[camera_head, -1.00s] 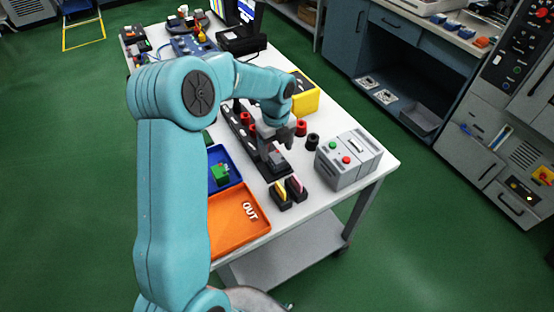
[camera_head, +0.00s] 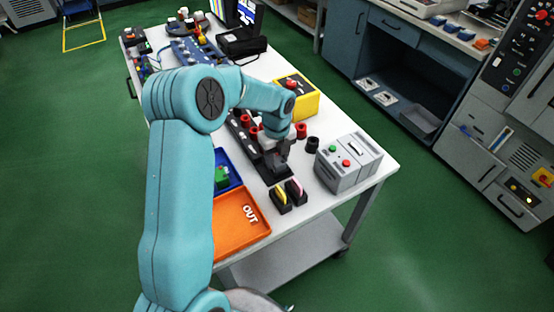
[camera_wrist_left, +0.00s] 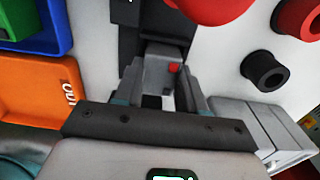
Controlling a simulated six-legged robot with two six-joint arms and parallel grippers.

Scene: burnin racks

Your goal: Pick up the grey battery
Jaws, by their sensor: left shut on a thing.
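The grey battery (camera_wrist_left: 157,72) is a small grey block with a red dot on its end, between the two fingers in the left wrist view. My left gripper (camera_head: 276,161) is shut on it, at the near part of the long black rack (camera_head: 270,173) on the white table. In the head view the gripper mostly hides the battery. Whether the battery still touches the rack I cannot tell. My right gripper is not in view.
An orange OUT tray (camera_head: 240,222) and a blue tray (camera_head: 233,182) with a green thing lie left of the rack. A grey box with buttons (camera_head: 347,165) stands to the right. Red and black cylinders (camera_head: 312,145) and a yellow box (camera_head: 297,101) are close by.

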